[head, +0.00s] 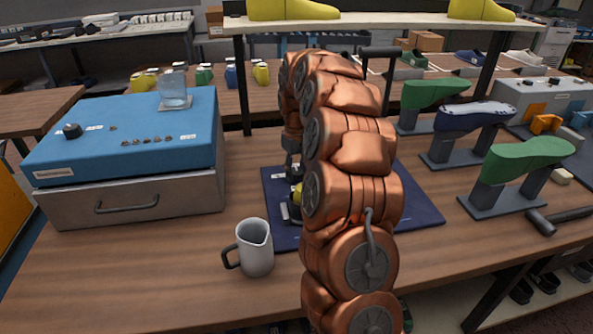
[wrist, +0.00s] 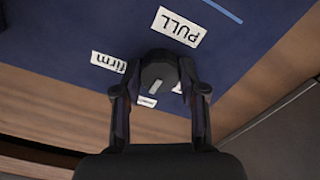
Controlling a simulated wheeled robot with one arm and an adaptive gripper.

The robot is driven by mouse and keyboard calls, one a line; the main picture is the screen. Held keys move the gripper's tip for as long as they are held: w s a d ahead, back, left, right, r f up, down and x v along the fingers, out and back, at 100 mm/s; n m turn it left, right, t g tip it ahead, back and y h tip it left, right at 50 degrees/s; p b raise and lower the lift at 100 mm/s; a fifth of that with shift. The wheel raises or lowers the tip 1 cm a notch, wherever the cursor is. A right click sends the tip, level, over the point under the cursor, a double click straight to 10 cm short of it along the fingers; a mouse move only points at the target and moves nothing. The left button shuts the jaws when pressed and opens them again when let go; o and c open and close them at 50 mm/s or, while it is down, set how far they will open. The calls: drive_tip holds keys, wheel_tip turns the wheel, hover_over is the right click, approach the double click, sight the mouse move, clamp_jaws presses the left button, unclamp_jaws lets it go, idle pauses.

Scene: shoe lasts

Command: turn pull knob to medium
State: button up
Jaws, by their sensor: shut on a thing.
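The pull knob (wrist: 156,74) is a dark round knob with a pale pointer mark in the wrist view. It is on a dark blue surface, below the upside-down "PULL" label (wrist: 177,27). The "firm" label (wrist: 108,62) is to its left. A small white label (wrist: 147,101) below it is partly covered, and its text cannot be read. My gripper (wrist: 160,80) is shut on the knob, one finger on each side. In the head view my copper arm hides the knob.
A grey pitcher (head: 254,248) stands on the wooden table left of my arm. A blue-topped box (head: 75,155) with a glass (head: 174,88) is at left. Green and blue shoe lasts on stands (head: 500,200) and a hammer (head: 560,218) are at right.

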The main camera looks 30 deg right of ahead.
sight(297, 171)
drive_tip(key=shift+n, duration=0.3)
drive_tip(key=o, duration=1.1)
drive_tip(key=shift+o, duration=0.2)
drive_tip(key=shift+r, duration=0.15)
wheel_tip(297, 171, up, 12)
idle(0.6)
